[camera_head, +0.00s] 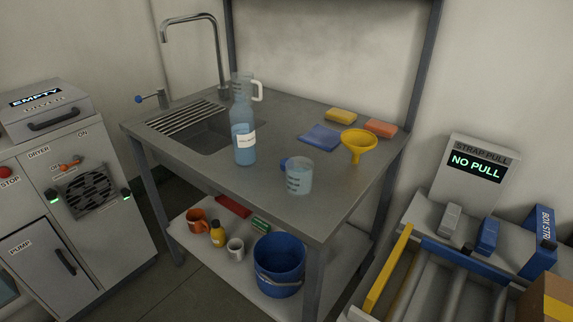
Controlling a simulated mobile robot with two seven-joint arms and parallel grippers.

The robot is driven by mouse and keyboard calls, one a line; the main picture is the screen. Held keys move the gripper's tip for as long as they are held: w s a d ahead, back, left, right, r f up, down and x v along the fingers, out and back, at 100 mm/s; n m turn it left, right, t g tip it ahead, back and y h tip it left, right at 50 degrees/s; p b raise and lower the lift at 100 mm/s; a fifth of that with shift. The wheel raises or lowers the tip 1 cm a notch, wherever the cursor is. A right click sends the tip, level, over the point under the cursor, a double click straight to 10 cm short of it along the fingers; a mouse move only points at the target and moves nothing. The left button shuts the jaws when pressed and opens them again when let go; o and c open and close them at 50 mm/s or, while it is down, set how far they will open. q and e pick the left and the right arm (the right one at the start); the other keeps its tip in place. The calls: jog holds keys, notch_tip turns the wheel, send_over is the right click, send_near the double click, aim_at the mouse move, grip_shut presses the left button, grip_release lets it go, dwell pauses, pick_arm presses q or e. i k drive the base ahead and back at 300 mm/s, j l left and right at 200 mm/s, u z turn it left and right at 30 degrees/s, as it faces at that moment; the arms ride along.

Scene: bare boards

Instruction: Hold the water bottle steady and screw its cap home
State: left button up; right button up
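The water bottle (244,152) stands upright on the grey metal worktop, right of the sink. It is clear with bluish water in it and has a white label. A clear jug (242,79) with a pale handle stands behind it and overlaps its top, so the bottle's mouth is hard to make out. A small blue round piece (284,163), possibly the cap, shows partly behind a clear beaker (299,178) near the front edge. Neither of my grippers is in view.
A yellow funnel (358,142), blue cloth (320,137) and sponges (341,116) lie on the right of the worktop. The sink (205,135) and tap (196,17) are left. Mugs and a blue bucket (279,268) stand on the lower shelf. The worktop's front middle is fairly clear.

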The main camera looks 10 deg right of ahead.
aim_at(241, 115)
jog(key=i+j+z, duration=0.2)
jog(key=j, duration=0.15)
jog(key=i+j+z, duration=0.15)
jog(key=j, duration=0.25)
jog(key=i+j+z, duration=0.2)
jog(key=j, duration=0.25)
jog(key=i+j+z, duration=0.15)
jog(key=j, duration=0.3)
jog(key=j+z, duration=0.2)
jog(key=j, duration=0.2)
jog(key=i+j+z, duration=0.2)
jog(key=j, duration=0.3)
jog(key=k, duration=0.1)
